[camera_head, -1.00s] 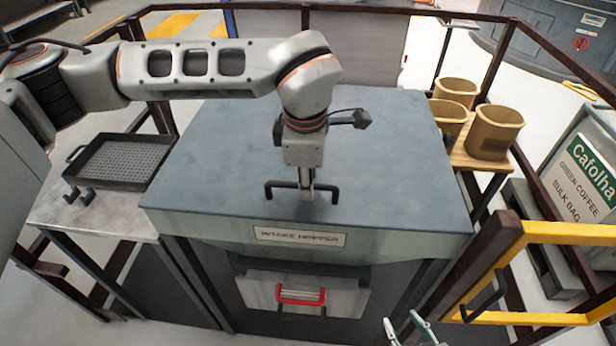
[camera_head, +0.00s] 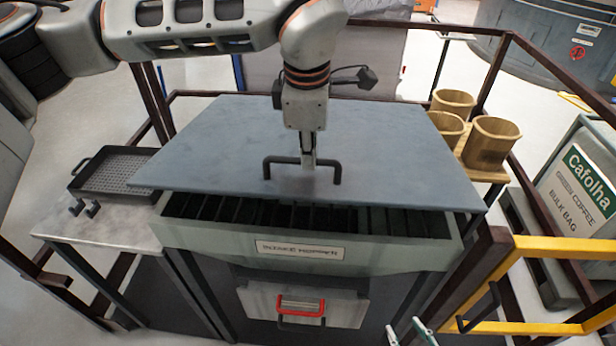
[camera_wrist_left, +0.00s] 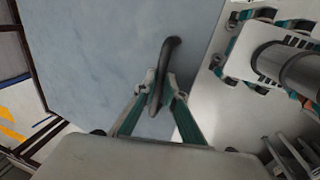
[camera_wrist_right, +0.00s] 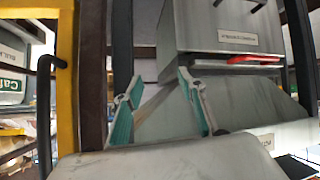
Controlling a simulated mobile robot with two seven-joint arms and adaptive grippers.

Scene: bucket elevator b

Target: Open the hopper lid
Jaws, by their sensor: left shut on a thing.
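The hopper lid (camera_head: 350,125) is a blue-grey slab raised at its front edge above the hopper (camera_head: 220,238). A dark gap with slats shows beneath that edge. My left gripper (camera_head: 308,165) is shut on the black lid handle (camera_head: 270,170) near the lid's front. In the left wrist view, the handle (camera_wrist_left: 170,55) passes between its fingertips (camera_wrist_left: 163,100). My right gripper (camera_head: 410,335) is at the bottom of the head view, in front of the hopper. In the right wrist view, its fingers (camera_wrist_right: 160,95) are apart with nothing between them.
A black perforated tray (camera_head: 115,172) lies on the side table at left. Several wooden cups (camera_head: 492,142) stand on a shelf at right. A yellow rail (camera_head: 560,250) and brown posts stand at right, near my right gripper.

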